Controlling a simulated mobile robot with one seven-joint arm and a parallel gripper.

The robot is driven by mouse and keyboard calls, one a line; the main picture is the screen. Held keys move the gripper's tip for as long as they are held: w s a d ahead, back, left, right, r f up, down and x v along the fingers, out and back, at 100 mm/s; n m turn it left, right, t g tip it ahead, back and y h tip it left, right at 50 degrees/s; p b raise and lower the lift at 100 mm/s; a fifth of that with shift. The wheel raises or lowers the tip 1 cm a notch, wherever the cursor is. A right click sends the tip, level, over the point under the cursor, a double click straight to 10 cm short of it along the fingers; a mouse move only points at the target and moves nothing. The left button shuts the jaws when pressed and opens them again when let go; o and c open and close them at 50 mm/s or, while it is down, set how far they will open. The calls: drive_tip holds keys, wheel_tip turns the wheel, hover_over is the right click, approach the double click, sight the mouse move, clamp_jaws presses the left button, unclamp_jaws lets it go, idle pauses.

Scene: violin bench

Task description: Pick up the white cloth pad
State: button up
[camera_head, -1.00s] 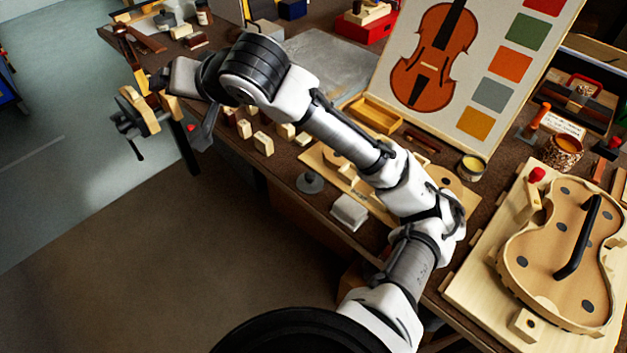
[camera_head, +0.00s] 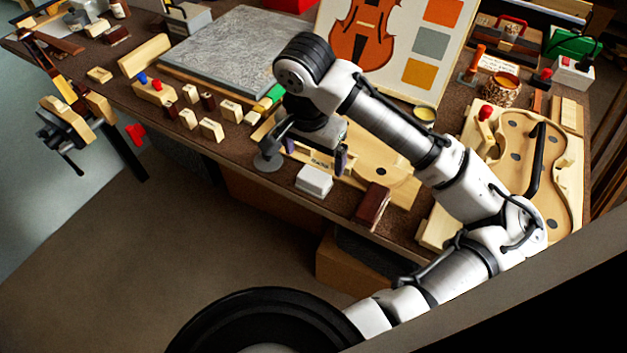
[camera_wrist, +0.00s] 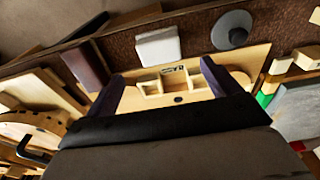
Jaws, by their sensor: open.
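The white cloth pad (camera_head: 314,180) is a small, pale, block-like thing lying near the front edge of the bench. It also shows in the wrist view (camera_wrist: 157,46), at the upper middle, beyond the fingertips. My gripper (camera_head: 316,157) points down over the bench just behind the pad. Its two dark fingers (camera_wrist: 160,78) are spread wide with nothing between them. They are above a pale wooden tray with small compartments (camera_wrist: 178,92), and the pad is apart from them.
A grey round disc (camera_head: 268,162) stands left of the pad. A dark red-brown block (camera_head: 373,205) lies to its right, near the bench edge. Several small wooden blocks (camera_head: 211,129) and a grey slab (camera_head: 230,55) are farther left. A violin picture board (camera_head: 412,65) stands behind.

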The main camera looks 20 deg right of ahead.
wheel_tip(320, 180, down, 8)
drive_tip(key=shift+w+d+r, duration=0.1)
drive_tip(key=shift+r, duration=0.15)
drive_tip(key=c, duration=1.1)
drive_tip(key=shift+o, duration=0.2)
drive_tip(key=shift+r, duration=0.15)
wheel_tip(320, 180, up, 20)
drive_tip(key=p, duration=0.1)
